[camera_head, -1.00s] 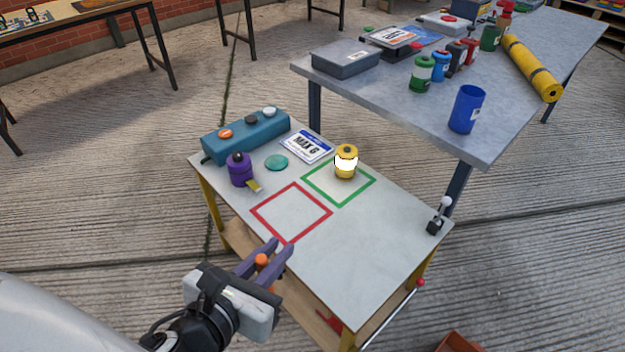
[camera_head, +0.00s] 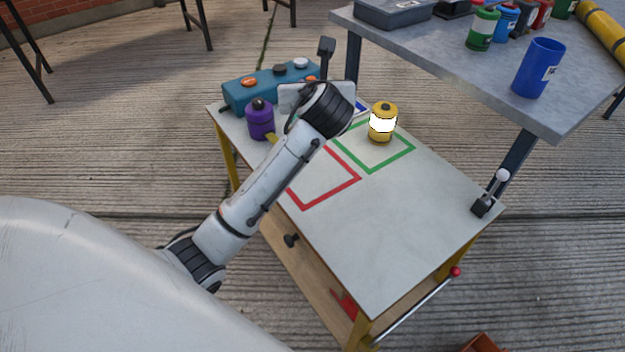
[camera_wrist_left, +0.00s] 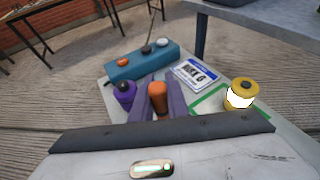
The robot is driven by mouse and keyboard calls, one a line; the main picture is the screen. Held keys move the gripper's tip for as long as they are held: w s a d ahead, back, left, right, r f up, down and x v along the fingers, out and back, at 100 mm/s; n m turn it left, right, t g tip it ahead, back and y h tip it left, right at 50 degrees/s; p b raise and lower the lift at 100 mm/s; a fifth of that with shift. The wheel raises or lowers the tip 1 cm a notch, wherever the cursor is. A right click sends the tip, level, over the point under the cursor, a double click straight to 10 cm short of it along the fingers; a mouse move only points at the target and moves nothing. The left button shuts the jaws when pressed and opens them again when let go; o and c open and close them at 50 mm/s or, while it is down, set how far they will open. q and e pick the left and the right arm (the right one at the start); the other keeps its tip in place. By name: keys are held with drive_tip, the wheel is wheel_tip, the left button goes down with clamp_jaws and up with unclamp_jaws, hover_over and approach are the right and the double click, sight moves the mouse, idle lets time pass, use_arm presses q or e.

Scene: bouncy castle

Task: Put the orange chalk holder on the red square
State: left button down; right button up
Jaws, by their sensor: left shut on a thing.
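My left gripper (camera_wrist_left: 157,82) is shut on the orange chalk holder (camera_wrist_left: 158,98), which stands out between the two purple fingers in the left wrist view. In the head view my left arm reaches over the cart, and its wrist hides the fingers and the holder. The red square (camera_head: 333,194) is an outline on the pale cart top (camera_head: 400,225); my arm covers its left and upper part. The height of the holder above the cart top cannot be told. My right gripper is not in view.
A purple holder (camera_head: 260,124) and a teal box (camera_head: 240,95) stand at the cart's far left.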

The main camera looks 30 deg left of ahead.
use_arm(q)
wheel_tip(320, 180, down, 10)
drive_tip(key=b, duration=0.4)
drive_tip(key=shift+w, duration=0.25)
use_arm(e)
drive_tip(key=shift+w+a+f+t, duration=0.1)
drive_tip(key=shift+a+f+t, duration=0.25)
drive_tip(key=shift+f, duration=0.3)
use_arm(q)
drive_tip(key=c, duration=1.7)
unclamp_jaws()
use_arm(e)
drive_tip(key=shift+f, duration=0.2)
use_arm(q)
drive_tip(key=p+v, duration=0.3)
drive_tip(key=v, duration=0.9)
drive_tip(key=shift+s+r+p, duration=0.1)
drive_tip(key=shift+p, duration=0.25)
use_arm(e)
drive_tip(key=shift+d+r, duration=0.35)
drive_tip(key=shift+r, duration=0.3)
